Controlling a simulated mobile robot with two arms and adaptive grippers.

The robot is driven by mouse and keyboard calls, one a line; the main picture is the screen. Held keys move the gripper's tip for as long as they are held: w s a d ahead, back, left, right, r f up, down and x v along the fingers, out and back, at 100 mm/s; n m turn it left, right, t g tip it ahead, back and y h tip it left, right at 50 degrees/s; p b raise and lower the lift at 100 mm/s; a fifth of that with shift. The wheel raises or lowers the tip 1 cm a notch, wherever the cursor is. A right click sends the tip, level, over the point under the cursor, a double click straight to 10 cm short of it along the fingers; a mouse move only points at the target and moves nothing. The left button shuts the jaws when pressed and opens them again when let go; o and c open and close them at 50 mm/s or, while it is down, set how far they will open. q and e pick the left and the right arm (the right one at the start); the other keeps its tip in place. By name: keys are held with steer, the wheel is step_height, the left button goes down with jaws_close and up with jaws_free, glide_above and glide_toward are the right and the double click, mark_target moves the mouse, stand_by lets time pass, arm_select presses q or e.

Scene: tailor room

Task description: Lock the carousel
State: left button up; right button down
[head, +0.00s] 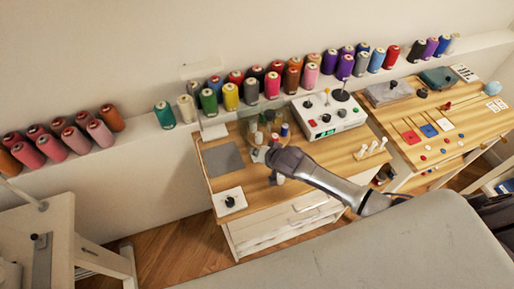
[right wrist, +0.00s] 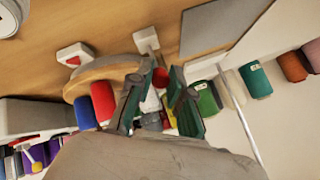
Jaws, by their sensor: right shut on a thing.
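The carousel (right wrist: 100,72) shows in the right wrist view as a round wooden disc with a blue spool and a red spool beside it. In the head view its spools (head: 284,130) stand on the middle wooden worktable, partly hidden by my gripper. My right gripper (head: 262,154) is at the carousel's near side. In the right wrist view its fingers (right wrist: 158,92) are closed around a small red ball knob (right wrist: 160,77) beside the disc's edge. A pale metal bracket (right wrist: 147,40) lies just beyond the knob. My left gripper is not in view.
A white control box (head: 328,113) stands behind and right of the carousel. A grey mat (head: 223,159) and a white plate with a black knob (head: 230,201) lie to the left. White pegs (head: 372,147) stand at the right. Thread cones line the ledge behind.

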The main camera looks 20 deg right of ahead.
steer(key=shift+s+f+t+b, duration=0.35)
steer(key=shift+t+b, duration=0.15)
steer(key=shift+b, duration=0.05)
steer(key=shift+s+t+b, duration=0.15)
steer(key=shift+t+b, duration=0.35)
steer(key=shift+t, duration=0.2)
steer(key=shift+r, duration=0.1)
steer(key=c, duration=1.1)
jaws_free()
steer(key=shift+o, duration=0.2)
steer(key=v, duration=1.2)
steer(key=shift+d, duration=0.1)
